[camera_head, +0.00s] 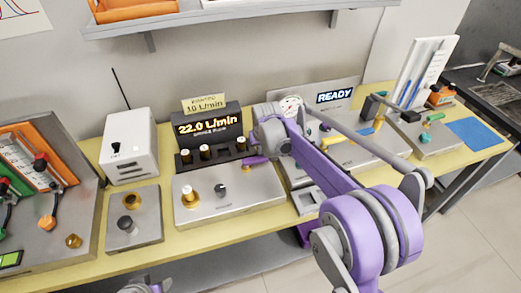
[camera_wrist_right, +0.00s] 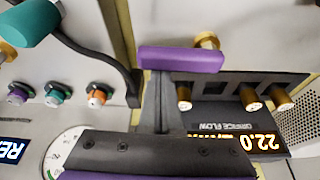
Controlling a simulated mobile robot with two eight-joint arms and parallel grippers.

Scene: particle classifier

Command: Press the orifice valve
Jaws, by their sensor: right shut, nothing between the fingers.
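The dark orifice flow unit (camera_head: 207,125) stands at the back of the bench, its display reading 22.0 L/min. Several white-capped brass valves (camera_head: 205,152) stand in a row along its front, with an empty-looking dark slot between two of them. My right gripper (camera_head: 256,160) is shut and empty, close to the right end of this row. In the right wrist view, its purple fingertip (camera_wrist_right: 180,60) shows beside the nearest valve (camera_wrist_right: 184,97); whether they touch I cannot tell. Only a small piece of my left gripper (camera_head: 147,287) shows at the bottom edge.
A yellow sign (camera_head: 204,103) stands above the unit. A silver box (camera_head: 250,194) with a brass button and a knob lies in front. A white switch box (camera_head: 128,159) is left. A device with a READY display (camera_head: 336,96) stands right, partly behind my right arm.

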